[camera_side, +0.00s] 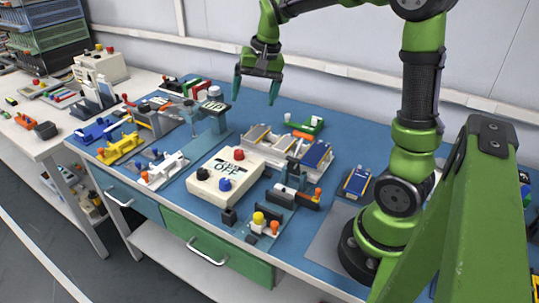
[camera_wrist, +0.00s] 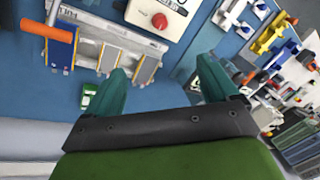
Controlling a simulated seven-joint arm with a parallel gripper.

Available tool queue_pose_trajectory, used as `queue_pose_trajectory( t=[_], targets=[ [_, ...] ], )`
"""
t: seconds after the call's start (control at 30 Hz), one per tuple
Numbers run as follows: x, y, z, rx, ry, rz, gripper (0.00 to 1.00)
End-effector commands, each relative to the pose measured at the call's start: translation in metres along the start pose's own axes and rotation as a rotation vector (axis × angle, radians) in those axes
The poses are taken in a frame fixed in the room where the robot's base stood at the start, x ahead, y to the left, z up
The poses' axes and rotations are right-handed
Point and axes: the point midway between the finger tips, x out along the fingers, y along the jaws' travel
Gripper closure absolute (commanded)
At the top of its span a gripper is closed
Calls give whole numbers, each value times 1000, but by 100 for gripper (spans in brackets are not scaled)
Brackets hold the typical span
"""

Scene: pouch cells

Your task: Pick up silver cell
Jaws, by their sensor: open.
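My gripper (camera_side: 256,93) hangs above the back of the blue bench, its two green fingers apart and nothing between them. In the wrist view the open fingers (camera_wrist: 162,72) show over the bench. A light grey tray (camera_side: 258,152) stands below and to the right of my gripper in the side view. Two silver-grey flat pieces that look like cells, one (camera_wrist: 108,58) and another (camera_wrist: 145,69), sit in it with yellowish ends. I cannot tell which is the silver cell. A blue cell (camera_side: 317,153) stands at the tray's right end.
A white control box (camera_side: 225,177) with red, black and blue knobs stands in front of the tray. A small green part (camera_side: 304,127) lies behind it. A teal press (camera_side: 212,112) stands left. Another blue cell (camera_side: 357,183) lies near my base. Bare bench shows below my gripper.

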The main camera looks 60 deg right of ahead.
Motion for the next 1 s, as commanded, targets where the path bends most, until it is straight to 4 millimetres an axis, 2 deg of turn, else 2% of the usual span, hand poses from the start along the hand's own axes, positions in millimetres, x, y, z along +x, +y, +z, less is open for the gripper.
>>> queue_pose_trajectory(
  t=[0.03, 0.2, 0.3, 0.4, 0.53, 0.63, 0.77, 1.0],
  targets=[
    [11, 4, -25, 72, -16, 40, 13],
    [40, 22, -93, 312, -45, 166, 13],
    [50, 29, -121, 441, -45, 223, 13],
    [48, 29, -137, 539, -33, 253, 13],
    [30, 21, -142, 630, -20, 251, 13],
    [38, 23, -136, 670, -39, 262, 13],
    [60, 28, -132, 670, -40, 263, 13],
    [111, 40, -126, 667, -40, 261, 13]
  ],
)
